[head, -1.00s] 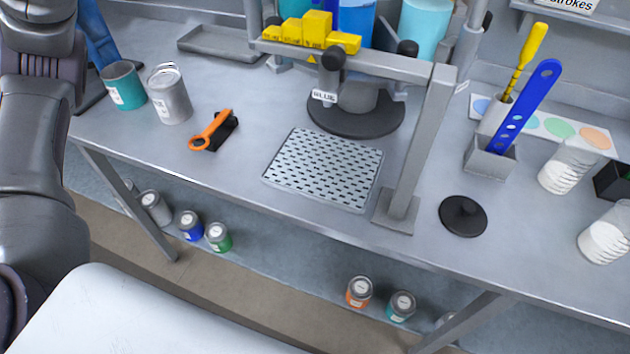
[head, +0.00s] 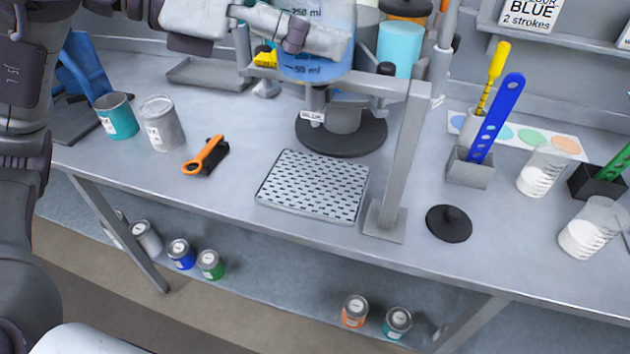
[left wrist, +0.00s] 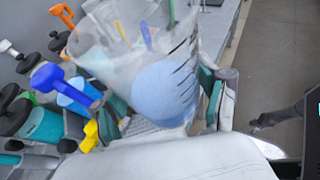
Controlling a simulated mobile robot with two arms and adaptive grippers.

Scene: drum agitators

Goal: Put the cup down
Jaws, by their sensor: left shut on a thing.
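A clear measuring cup (head: 312,68) with blue liquid and ml marks is at the top middle of the head view. My left gripper (head: 318,38) is shut on it, its arm coming in from the upper left. The cup appears held up in front of the dispenser stand, above the perforated drip tray (head: 313,185); its exact height is unclear. In the left wrist view the cup (left wrist: 165,85) is between the green-padded fingers of my left gripper (left wrist: 165,105), with blue liquid low inside. My right gripper is not seen.
A grey post (head: 399,160) stands right of the drip tray, with a black lid (head: 449,222) beyond it. An orange-handled tool (head: 205,156), a teal can (head: 116,117) and a grey can (head: 162,122) are at left. Clear cups (head: 542,172) stand at right.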

